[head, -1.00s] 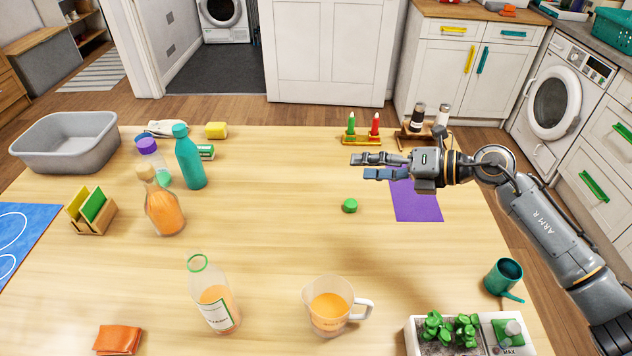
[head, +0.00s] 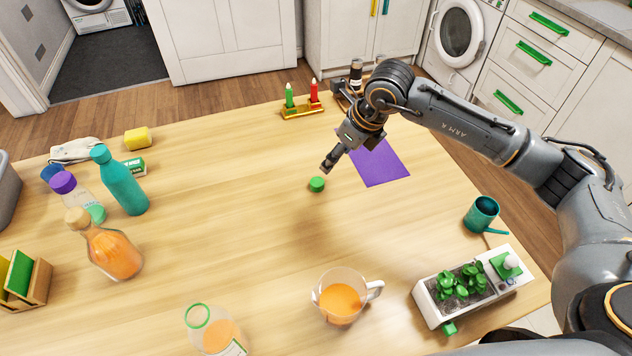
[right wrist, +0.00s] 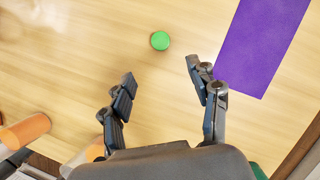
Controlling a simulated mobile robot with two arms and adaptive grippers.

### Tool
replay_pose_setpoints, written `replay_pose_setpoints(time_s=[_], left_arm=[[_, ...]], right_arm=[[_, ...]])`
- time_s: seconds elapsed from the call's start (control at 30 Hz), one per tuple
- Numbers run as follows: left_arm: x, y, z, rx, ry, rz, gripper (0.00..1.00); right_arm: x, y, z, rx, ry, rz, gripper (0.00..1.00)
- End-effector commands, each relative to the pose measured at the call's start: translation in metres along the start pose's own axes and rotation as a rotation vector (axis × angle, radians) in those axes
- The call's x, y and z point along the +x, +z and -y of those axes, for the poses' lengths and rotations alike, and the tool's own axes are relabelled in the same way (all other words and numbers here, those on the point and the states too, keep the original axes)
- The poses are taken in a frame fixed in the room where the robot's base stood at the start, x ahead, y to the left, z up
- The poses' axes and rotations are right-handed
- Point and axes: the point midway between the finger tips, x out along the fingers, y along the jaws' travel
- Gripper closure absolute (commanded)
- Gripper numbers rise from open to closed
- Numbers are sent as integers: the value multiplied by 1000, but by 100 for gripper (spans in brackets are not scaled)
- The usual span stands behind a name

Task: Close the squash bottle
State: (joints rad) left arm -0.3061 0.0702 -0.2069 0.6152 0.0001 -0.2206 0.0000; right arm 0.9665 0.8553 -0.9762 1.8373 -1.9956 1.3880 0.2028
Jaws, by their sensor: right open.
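The squash bottle (head: 215,335) is a clear bottle with orange liquid, a label and a green ring at its open neck. It stands at the near edge of the head view, its lower part cut off. A green cap (head: 317,184) lies on the table near the middle; it also shows in the right wrist view (right wrist: 160,41). My right gripper (head: 327,166) points down above the table, just beyond and right of the cap. In the right wrist view its fingers (right wrist: 160,82) are apart and empty, with the cap ahead of them. My left gripper is not in view.
A jug of orange liquid (head: 341,302) stands right of the bottle. A purple mat (head: 380,164) lies right of the cap. A planter (head: 466,288) and teal watering can (head: 481,215) are at the right. A corked bottle (head: 112,252) and teal bottle (head: 122,182) stand left. The table's middle is clear.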

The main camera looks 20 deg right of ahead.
Motion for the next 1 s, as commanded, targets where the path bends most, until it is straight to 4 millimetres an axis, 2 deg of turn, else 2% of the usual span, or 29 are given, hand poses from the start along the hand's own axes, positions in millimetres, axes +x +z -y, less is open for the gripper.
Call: replay_pose_setpoints(time_s=[0.2,0.4,0.83,1.0], left_arm=[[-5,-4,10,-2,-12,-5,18],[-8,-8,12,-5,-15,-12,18],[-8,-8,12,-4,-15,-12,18],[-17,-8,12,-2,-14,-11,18]], right_arm=[[43,0,-1,1,4,-3,40],[72,0,-1,1,2,-1,40],[79,0,0,0,1,-1,40],[100,-1,0,3,3,-2,40]])
